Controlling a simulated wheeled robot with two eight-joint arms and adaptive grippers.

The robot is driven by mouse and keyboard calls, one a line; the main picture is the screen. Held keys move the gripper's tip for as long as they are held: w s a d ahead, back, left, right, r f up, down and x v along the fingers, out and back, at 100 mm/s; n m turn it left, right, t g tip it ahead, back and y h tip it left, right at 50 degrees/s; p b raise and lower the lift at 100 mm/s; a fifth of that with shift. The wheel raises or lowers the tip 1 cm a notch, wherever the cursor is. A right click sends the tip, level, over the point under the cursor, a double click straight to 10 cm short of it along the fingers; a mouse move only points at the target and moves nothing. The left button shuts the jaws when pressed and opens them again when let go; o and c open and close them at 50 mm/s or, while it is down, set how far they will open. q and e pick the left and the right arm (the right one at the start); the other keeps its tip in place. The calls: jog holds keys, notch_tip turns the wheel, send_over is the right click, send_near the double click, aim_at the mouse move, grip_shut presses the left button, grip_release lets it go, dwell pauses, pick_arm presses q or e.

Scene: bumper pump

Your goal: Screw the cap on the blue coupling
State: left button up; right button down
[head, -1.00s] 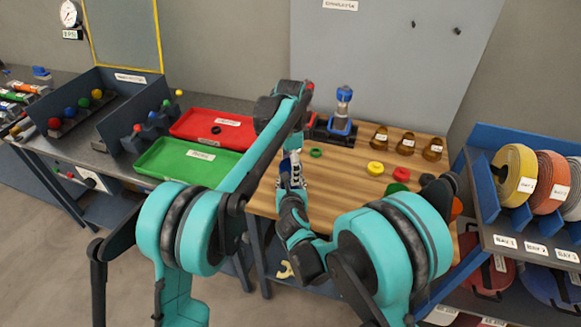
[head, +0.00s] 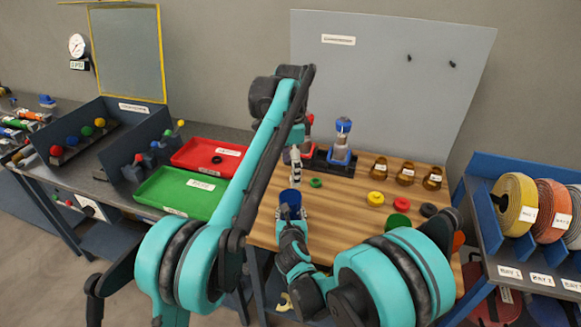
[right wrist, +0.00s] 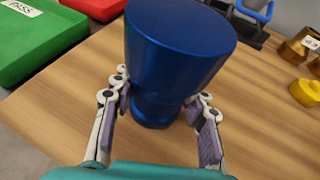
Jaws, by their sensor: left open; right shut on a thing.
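The blue coupling (right wrist: 175,60) is a large, dark blue cylinder with a narrower lower part. My right gripper (right wrist: 162,105) is shut on it, with one finger on each side, above the wooden table top. In the head view the coupling (head: 290,197) shows small at the tip of my right gripper (head: 291,212). My left gripper (head: 296,158) is open, pointing down just above and behind the coupling in the picture. Loose round pieces lie on the table: a green ring (head: 316,183), a yellow one (head: 375,198) and a black one (head: 428,210). I cannot tell which is the cap.
A red tray (head: 186,163) and a green tray (head: 160,196) lie left of the wooden table top (head: 345,215). A blue-topped fitting (head: 342,140) stands in a dark holder behind. A spool rack (head: 488,205) is at right.

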dwell(0.3)
jog(key=c, duration=0.7)
grip_release()
jog(key=shift+c, duration=0.2)
jog(key=v, duration=1.2)
